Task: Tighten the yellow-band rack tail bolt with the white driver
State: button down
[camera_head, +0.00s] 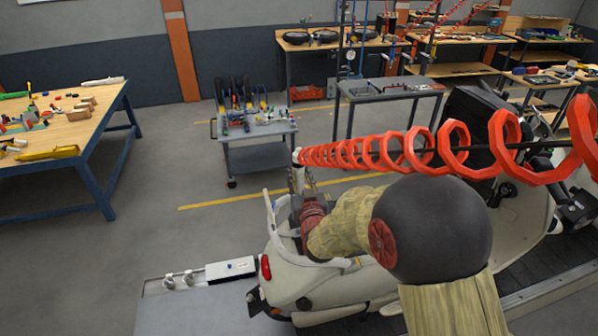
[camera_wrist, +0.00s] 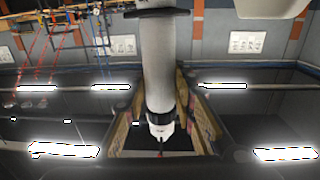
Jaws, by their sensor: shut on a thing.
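The white driver (camera_wrist: 160,70) stands upright between the fingers of my gripper (camera_wrist: 160,112) in the wrist view. My gripper is shut on its body, and its dark collar and thin bit point down. In the head view my gripper (camera_head: 303,184) is over the rear of a cream scooter (camera_head: 335,288), and the driver's pale top (camera_head: 296,157) shows at the end of the red coiled hose. A pale rack rail (camera_head: 269,215) rises at the scooter's tail beside my gripper. I cannot make out the yellow band or the tail bolt; my arm covers part of the rack.
The red coiled hose (camera_head: 372,153) runs right above my arm. A grey platform (camera_head: 205,312) with a white box (camera_head: 231,268) lies at lower left. A tool cart (camera_head: 258,157) stands behind, a wooden workbench (camera_head: 60,130) at left. Floor between them is clear.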

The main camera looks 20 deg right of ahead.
aim_at(299, 192)
jog(key=shift+f+b, duration=0.65)
jog(key=shift+f, duration=1.85)
jog(key=shift+f+b, duration=1)
jog(key=shift+b, duration=0.75)
jog(key=shift+s+f+b, duration=0.1)
jog(key=shift+f+b, duration=1.25)
jog(key=shift+b, duration=0.5)
jog(key=shift+r+b, duration=0.35)
jog(key=shift+b, duration=0.3)
dwell(1.3)
